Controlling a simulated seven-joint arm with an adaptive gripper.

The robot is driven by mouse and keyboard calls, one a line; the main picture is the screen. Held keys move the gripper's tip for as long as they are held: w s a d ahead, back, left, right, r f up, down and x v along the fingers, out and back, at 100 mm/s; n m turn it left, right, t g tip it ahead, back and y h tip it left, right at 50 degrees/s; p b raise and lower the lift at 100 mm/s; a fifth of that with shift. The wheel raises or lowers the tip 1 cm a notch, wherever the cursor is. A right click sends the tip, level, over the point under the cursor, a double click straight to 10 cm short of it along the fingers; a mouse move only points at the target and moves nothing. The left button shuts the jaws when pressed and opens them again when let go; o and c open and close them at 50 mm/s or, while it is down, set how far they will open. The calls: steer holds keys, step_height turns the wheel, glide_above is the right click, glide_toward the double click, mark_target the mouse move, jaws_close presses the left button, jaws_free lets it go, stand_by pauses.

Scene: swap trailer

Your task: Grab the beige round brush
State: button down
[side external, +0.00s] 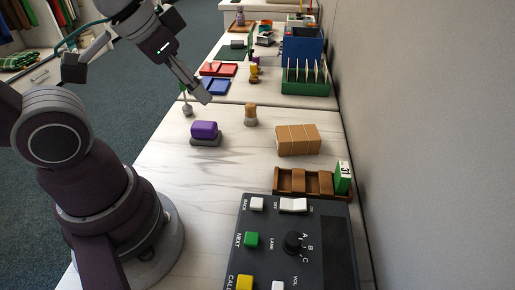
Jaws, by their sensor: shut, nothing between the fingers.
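The beige round brush looks to be the small upright tan cylinder (250,117) with a darker, brownish upper part. It stands on the white marbled counter (180,160) in the side external view. My gripper (206,98) is up and to the left of it in the picture, pointing down and right. Its fingers are together with nothing between them. It is apart from the brush, with a clear gap between them. Nothing hides the brush.
A purple block on a grey base (205,131) and a small grey object with a green stem (187,108) stand near my gripper. A tan box (298,140), a brown tray (290,182) and a dark control panel (290,240) lie nearer the camera. Red and blue trays (217,87) lie behind.

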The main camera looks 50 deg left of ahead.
steer(key=c, duration=1.8)
jaws_free()
steer(key=o, duration=1.2)
steer(key=g, duration=0.1)
glide_above(247, 106)
steer(key=s, duration=0.3)
step_height(247, 106, down, 10)
steer(key=shift+m, duration=0.3)
steer(key=x, duration=1)
steer(key=shift+w+f, duration=0.1)
steer(key=shift+f, duration=0.25)
